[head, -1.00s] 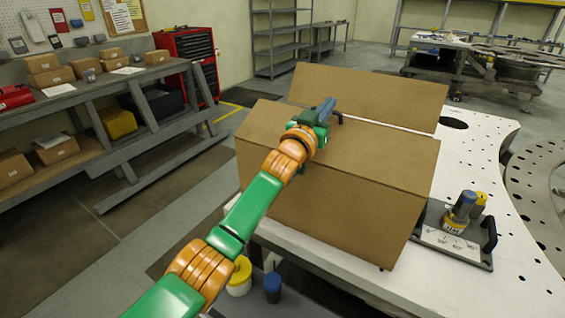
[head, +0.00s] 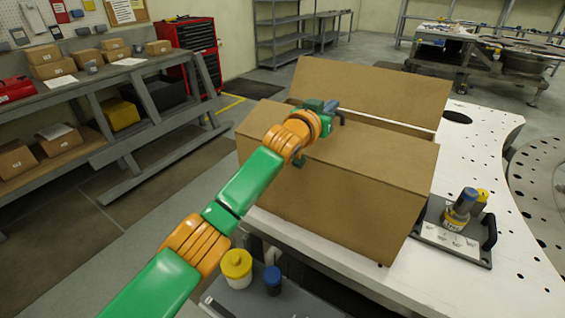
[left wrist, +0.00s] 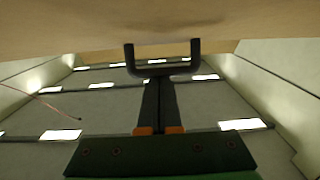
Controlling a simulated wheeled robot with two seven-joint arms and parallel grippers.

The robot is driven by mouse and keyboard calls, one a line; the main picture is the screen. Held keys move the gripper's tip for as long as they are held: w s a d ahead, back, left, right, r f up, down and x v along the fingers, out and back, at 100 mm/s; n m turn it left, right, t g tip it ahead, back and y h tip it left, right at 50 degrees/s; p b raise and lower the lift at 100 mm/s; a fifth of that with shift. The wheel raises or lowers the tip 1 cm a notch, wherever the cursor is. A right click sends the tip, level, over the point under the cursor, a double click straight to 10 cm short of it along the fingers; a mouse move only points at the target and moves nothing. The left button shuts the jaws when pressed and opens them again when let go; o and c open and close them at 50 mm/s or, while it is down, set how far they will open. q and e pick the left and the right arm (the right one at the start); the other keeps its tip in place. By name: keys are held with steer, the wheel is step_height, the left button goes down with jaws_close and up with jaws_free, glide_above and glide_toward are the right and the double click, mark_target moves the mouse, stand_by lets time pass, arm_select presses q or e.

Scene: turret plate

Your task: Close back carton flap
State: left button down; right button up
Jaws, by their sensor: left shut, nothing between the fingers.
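The brown carton (head: 330,215) stands on a white perforated table. Its back flap (head: 370,92) stands up along the far side, leaning back. The near top flap (head: 370,157) lies about flat over the front of the top, with a narrow gap behind it. My left gripper (head: 337,113) is just above the carton top by this gap, in front of the back flap. In the left wrist view the left gripper (left wrist: 162,68) is shut and empty, under a brown cardboard surface (left wrist: 150,25). Whether it touches cardboard is unclear. My right gripper is not in view.
A dark tray (head: 455,238) with blue- and yellow-capped bottles stands right of the carton on the white table (head: 500,135). A yellow-lidded tub (head: 236,265) and a blue-lidded jar (head: 272,280) stand below its near edge. Shelving with small boxes is at left.

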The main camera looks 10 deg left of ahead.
arm_select(q)
steer(key=shift+w+d+f, duration=0.2)
steer(key=shift+w+f, duration=0.35)
steer(key=shift+f, duration=0.2)
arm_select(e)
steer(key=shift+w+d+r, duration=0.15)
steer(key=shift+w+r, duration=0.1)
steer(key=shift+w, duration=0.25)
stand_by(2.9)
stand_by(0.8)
